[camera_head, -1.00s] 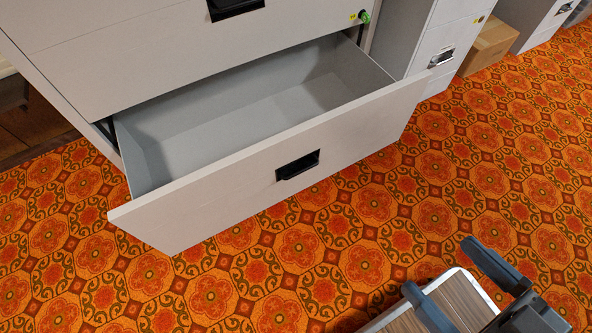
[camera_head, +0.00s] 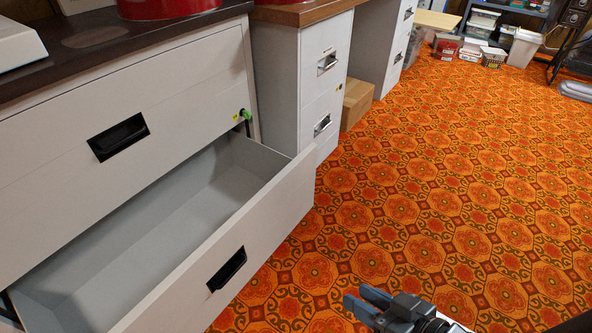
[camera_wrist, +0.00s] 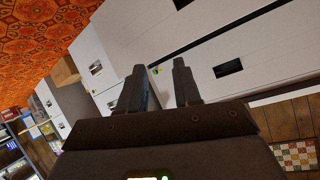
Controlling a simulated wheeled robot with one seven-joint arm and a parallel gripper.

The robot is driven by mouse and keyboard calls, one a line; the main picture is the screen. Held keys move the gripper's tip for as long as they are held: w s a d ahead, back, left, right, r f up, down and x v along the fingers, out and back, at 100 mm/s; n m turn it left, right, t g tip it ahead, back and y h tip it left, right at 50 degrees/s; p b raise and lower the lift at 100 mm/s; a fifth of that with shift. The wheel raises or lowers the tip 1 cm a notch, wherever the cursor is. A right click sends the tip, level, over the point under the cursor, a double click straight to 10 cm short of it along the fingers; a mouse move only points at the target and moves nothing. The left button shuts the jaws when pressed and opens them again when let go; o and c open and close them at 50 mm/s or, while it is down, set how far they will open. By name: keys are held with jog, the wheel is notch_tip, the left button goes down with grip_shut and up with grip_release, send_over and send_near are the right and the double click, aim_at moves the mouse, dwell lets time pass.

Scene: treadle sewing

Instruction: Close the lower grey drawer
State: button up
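The lower grey drawer (camera_head: 262,229) is pulled far out of its cabinet in the head view, and its inside looks empty. Its front has a black recessed handle (camera_head: 227,269). The closed drawer above it (camera_head: 60,158) has a similar black handle (camera_head: 118,137). My gripper (camera_head: 362,304) is at the bottom of the head view, to the right of the drawer front and apart from it. In the wrist view its two fingers (camera_wrist: 160,88) stand apart with nothing between them, pointing toward the cabinets.
Another grey cabinet (camera_head: 283,85) with a wooden top stands just right of the open drawer. A cardboard box (camera_head: 356,103) sits on the floor beyond it. The orange patterned carpet (camera_head: 450,190) is clear to the right. Bins and shelves stand at the back.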

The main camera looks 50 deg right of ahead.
jog(key=w+d+f+m+p, duration=0.1)
jog(key=w+d, duration=0.1)
jog(key=w+d+f+m+g+p, duration=0.1)
jog(key=w+d+f+m, duration=0.1)
jog(key=w+d+f+m+g+p, duration=0.1)
jog(key=w+d+m, duration=0.1)
jog(key=shift+d+f, duration=0.2)
jog(key=shift+f, duration=0.1)
jog(key=c, duration=0.4)
jog(key=w+d+m, duration=0.1)
jog(key=w+d+p, duration=0.1)
jog(key=d, duration=0.1)
jog(key=w+d+m, duration=0.1)
jog(key=shift+w+d+f+m+p, duration=0.15)
jog(key=shift+w+f+m+p, duration=0.15)
jog(key=shift+w+f+p, duration=0.1)
grip_shut()
jog(key=m+t+y+p, duration=0.2)
jog(key=m+y+p, duration=0.1)
jog(key=m, duration=0.1)
send_near(290, 174)
jog(key=b+x, duration=0.3)
jog(key=x, duration=0.2)
jog(key=shift+s+f+b, duration=0.15)
jog(key=shift+f+b, duration=0.2)
jog(key=shift+w+r, duration=0.1)
jog(key=shift+w, duration=0.7)
